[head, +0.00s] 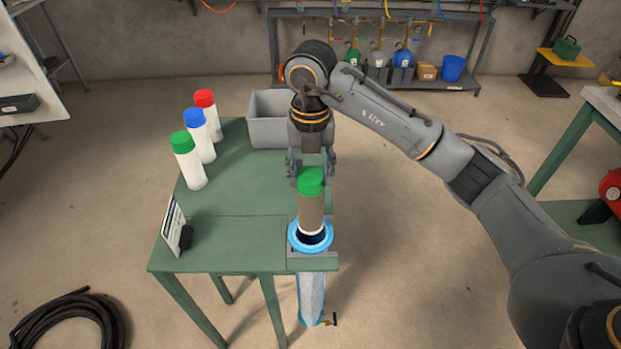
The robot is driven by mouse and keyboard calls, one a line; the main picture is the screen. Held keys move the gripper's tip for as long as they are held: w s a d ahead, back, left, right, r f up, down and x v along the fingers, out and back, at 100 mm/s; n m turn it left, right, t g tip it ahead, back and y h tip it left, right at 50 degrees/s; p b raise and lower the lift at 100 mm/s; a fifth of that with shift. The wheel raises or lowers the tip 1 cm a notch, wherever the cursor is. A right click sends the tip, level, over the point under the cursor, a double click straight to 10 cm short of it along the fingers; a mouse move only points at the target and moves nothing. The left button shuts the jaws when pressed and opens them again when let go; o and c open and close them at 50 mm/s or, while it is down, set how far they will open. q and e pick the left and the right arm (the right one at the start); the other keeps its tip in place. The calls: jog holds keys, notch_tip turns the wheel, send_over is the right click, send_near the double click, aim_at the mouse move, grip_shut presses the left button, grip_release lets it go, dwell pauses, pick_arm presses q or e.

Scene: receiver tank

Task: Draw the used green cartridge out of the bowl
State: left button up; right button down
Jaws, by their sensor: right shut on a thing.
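The used green cartridge (311,213) has a green cap and a dirty brown body with a paler lower end. It is upright over the mouth of the bowl. The bowl (311,292) is a tall clear cylinder with a blue collar, held at the front right corner of the green table. Dark interior shows below the cartridge's end; I cannot tell whether that end is just inside or just above the rim. My right gripper (311,172) points down and is shut on the cartridge at its green cap. My left gripper is out of view.
Clean white cartridges with green (188,160), blue (202,135) and red (207,115) caps stand at the table's left. A grey bin (268,133) stands at the back. A small sign (174,228) stands at the front left. The table's middle is clear.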

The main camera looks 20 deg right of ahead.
dwell(0.3)
jog(key=shift+f+b, duration=2.8)
jog(key=shift+f, duration=1.35)
jog(key=shift+d+f+b, duration=0.1)
jog(key=shift+f+b, duration=0.45)
jog(key=shift+b, duration=0.05)
jog(key=shift+f+b, duration=0.45)
jog(key=shift+f, duration=0.15)
jog(key=shift+f+b, duration=0.6)
jog(key=shift+f, duration=0.3)
jog(key=shift+f+b, duration=0.55)
jog(key=shift+f, duration=0.25)
